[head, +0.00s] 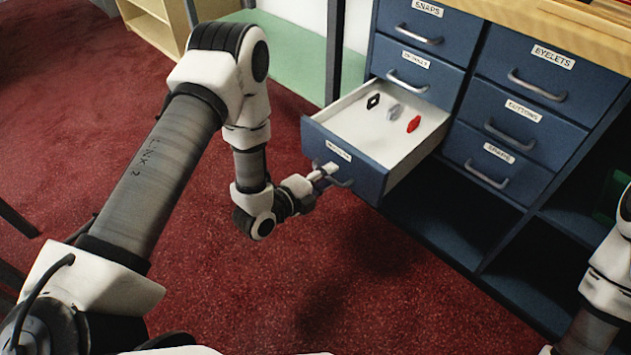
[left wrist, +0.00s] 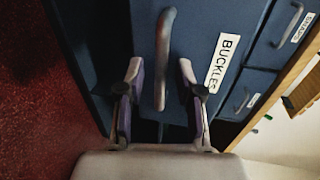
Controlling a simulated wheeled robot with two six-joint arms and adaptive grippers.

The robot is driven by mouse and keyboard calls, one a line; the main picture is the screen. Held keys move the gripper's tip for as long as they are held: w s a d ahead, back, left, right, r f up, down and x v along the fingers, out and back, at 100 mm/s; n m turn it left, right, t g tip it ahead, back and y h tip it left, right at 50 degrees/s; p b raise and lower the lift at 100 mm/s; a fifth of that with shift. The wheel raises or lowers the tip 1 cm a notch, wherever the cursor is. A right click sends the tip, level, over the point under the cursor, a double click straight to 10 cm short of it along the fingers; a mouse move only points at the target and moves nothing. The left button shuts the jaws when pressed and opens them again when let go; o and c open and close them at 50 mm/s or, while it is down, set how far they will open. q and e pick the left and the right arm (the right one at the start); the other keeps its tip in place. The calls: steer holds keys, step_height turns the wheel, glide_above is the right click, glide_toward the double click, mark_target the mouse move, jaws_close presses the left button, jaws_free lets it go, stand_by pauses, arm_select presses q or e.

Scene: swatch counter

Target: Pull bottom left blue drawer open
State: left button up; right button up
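The bottom left blue drawer (head: 369,180) stands pulled well out of the cabinet, and its white inside shows. Its front also shows in the left wrist view (left wrist: 190,50), with a label reading BUCKLES. Its grey bar handle (left wrist: 165,58) lies between the fingers of my left gripper (left wrist: 159,70). The fingers are apart, with a gap on each side of the handle. In the head view my left gripper (head: 327,172) is at the drawer front, by the handle. My right gripper is out of view; only part of that arm shows at the right edge.
Black, grey and red buckles (head: 413,124) lie in the drawer. The other cabinet drawers, such as EYELETS (head: 530,70), are shut. Open dark shelf bays lie below. Red carpet (head: 350,290) in front of the drawer is clear. A pale wooden shelf (head: 150,25) stands at the back.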

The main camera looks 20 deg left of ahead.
arm_select(q)
steer(key=v, duration=1.1)
steer(key=shift+s, duration=0.2)
steer(key=s+d+f+n+g+y, duration=0.1)
steer(key=s+d+f+n+g, duration=0.1)
steer(key=s+d+f+g, duration=0.3)
steer(key=s+f+n+g+y, duration=0.1)
steer(key=s+f+n+g, duration=0.15)
steer(key=f, duration=0.55)
steer(key=s+a+f+n+g+y, duration=0.2)
steer(key=s+n+g, duration=0.3)
steer(key=n, duration=0.4)
steer(key=s+a+f+n+g+y, duration=0.1)
steer(key=s+a+f+n+g, duration=0.15)
steer(key=s+n, duration=0.5)
step_height(320, 180, up, 31)
steer(key=n+p, duration=0.1)
steer(key=p, duration=3)
